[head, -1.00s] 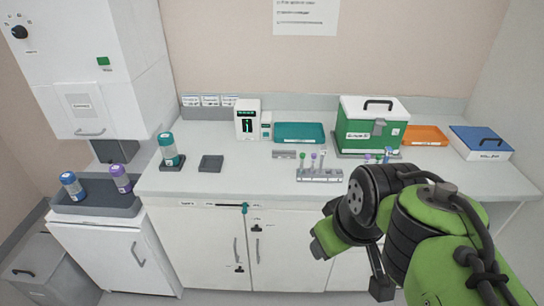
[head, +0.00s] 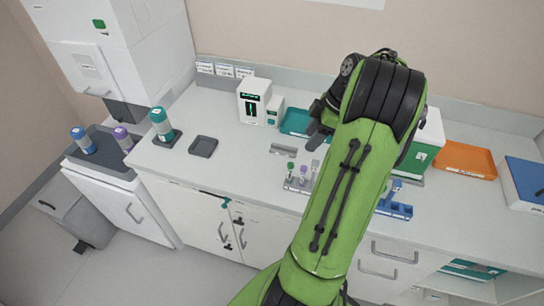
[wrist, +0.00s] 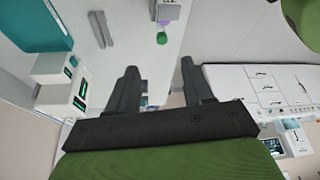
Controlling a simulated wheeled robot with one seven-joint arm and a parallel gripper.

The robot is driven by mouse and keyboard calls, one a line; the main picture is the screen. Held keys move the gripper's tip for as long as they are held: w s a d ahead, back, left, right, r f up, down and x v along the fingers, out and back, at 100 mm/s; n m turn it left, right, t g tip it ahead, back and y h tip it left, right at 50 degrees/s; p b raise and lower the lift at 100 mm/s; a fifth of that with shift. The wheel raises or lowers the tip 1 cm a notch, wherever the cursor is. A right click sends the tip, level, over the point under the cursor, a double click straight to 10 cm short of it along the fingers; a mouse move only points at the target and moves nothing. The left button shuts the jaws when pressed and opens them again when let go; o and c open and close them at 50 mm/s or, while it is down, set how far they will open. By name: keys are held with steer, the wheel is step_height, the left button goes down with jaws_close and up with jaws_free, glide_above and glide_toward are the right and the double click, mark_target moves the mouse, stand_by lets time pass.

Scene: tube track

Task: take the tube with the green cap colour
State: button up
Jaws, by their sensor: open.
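The green-capped tube (head: 290,166) stands at the left end of a grey rack (head: 297,187) on the counter. A purple-capped tube (head: 303,172) stands beside it, and a pale-capped tube (head: 315,165) is farther right. My arm hides part of that area. In the wrist view the green cap (wrist: 162,38) lies beyond my fingertips, roughly in line with the space between them, with the purple cap (wrist: 163,23) behind it. My gripper (wrist: 159,66) is open and empty, apart from the tube. In the head view only its dark parts show, behind the rack.
A grey block (head: 283,150) lies behind the rack. A teal tray (head: 297,121) and a white device (head: 254,101) stand farther back. A green-and-white box (head: 428,140) and a blue rack (head: 396,207) are to the right. The counter's left front is clear.

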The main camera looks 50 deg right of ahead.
mark_target(292, 164)
steer(key=b+x, duration=0.2)
steer(key=x, duration=1.4)
steer(key=shift+a, duration=0.1)
steer(key=shift+s+r, duration=0.1)
steer(key=c, duration=0.9)
